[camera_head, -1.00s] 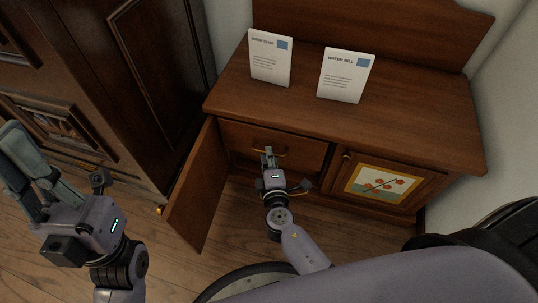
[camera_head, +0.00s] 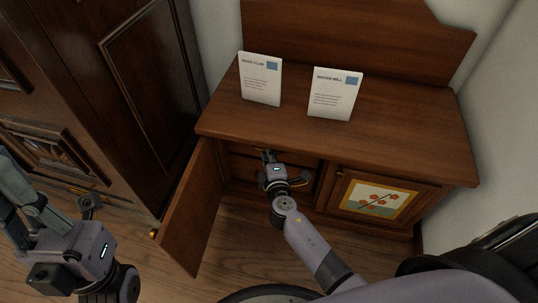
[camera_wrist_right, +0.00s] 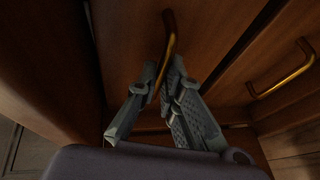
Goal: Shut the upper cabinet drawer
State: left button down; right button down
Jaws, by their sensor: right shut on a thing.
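The upper cabinet drawer (camera_head: 300,161) is a brown wooden front under the left half of the cabinet top. It sits back in shadow beneath the top's edge. Its brass handle (camera_wrist_right: 169,45) shows in the right wrist view. My right gripper (camera_head: 268,156) is in front of this drawer, with its fingers shut on the handle; they also show in the right wrist view (camera_wrist_right: 160,80). The gripper hides part of the drawer front. My left gripper (camera_head: 18,200) is at the left edge, away from the cabinet, empty, its fingers apart and partly cut off.
The left cabinet door (camera_head: 190,215) stands swung open. A lower drawer handle (camera_wrist_right: 285,75) shows beside the upper one. A right door with a flower picture (camera_head: 372,199) is shut. Two white cards (camera_head: 260,80) (camera_head: 334,95) stand on top. A dark armoire (camera_head: 150,90) is at left.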

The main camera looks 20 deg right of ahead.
jog(key=c, duration=2.2)
grip_release()
jog(key=shift+w+d+r, duration=0.15)
jog(key=o, duration=0.3)
jog(key=shift+o, duration=0.9)
jog(key=v, duration=1.2)
